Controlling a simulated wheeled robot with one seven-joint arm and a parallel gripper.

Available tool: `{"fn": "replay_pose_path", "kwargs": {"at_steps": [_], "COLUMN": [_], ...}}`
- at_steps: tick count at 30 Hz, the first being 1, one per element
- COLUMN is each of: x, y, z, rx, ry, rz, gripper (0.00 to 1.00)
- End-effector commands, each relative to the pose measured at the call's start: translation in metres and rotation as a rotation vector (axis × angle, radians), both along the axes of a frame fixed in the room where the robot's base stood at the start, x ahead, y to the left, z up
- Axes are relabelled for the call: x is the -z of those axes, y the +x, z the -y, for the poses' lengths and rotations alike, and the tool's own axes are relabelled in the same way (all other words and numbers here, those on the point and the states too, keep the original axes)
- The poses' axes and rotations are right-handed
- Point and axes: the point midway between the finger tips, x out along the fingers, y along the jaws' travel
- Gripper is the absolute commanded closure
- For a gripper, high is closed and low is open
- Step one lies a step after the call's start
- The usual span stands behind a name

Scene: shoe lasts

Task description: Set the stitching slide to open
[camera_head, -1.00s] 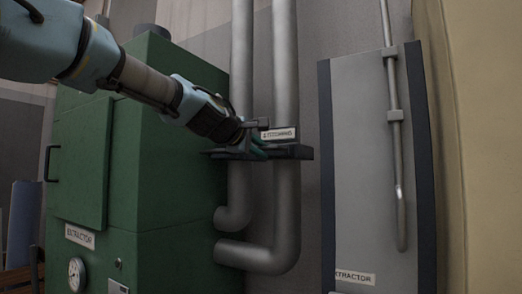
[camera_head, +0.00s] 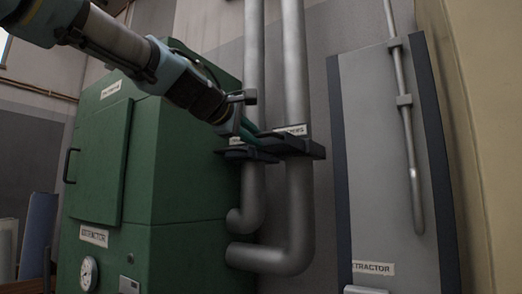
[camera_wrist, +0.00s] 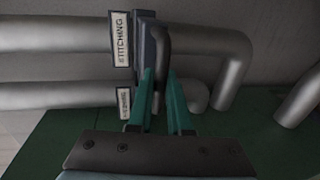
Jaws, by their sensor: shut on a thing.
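The stitching slide (camera_wrist: 152,45) is a dark plate across the upper pipe in the wrist view, with a white label reading "STITCHING" (camera_wrist: 121,39). In the head view it is the dark plate (camera_head: 310,149) on the right-hand pipe. A dark rounded bar (camera_wrist: 164,40) runs along it. My gripper (camera_wrist: 160,76) has its two green fingers on either side of the bar's near end and is shut on it. In the head view my gripper (camera_head: 258,138) reaches the slide from the upper left and partly covers the labels. The exact slide position is hard to tell.
A second slide (camera_head: 240,154) sits on the left-hand pipe (camera_head: 254,80); its label (camera_wrist: 123,103) is partly hidden. The green extractor cabinet (camera_head: 180,170) stands left, close under my arm. A grey panel (camera_head: 385,170) with a thin pipe stands right.

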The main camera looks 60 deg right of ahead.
Motion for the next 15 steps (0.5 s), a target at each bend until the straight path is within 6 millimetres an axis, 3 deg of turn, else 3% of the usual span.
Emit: {"fn": "replay_pose_path", "kwargs": {"at_steps": [9, 10, 15], "x": [0.0021, 0.0024, 0.0020], "y": [0.0008, 0.0007, 0.0004], "z": [-0.0020, -0.0019, -0.0017], "rx": [0.000, 0.000, 0.001], "ry": [0.008, 0.008, 0.007], "rz": [0.001, 0.001, 0.001], "gripper": [1.00, 0.80, 0.60]}}
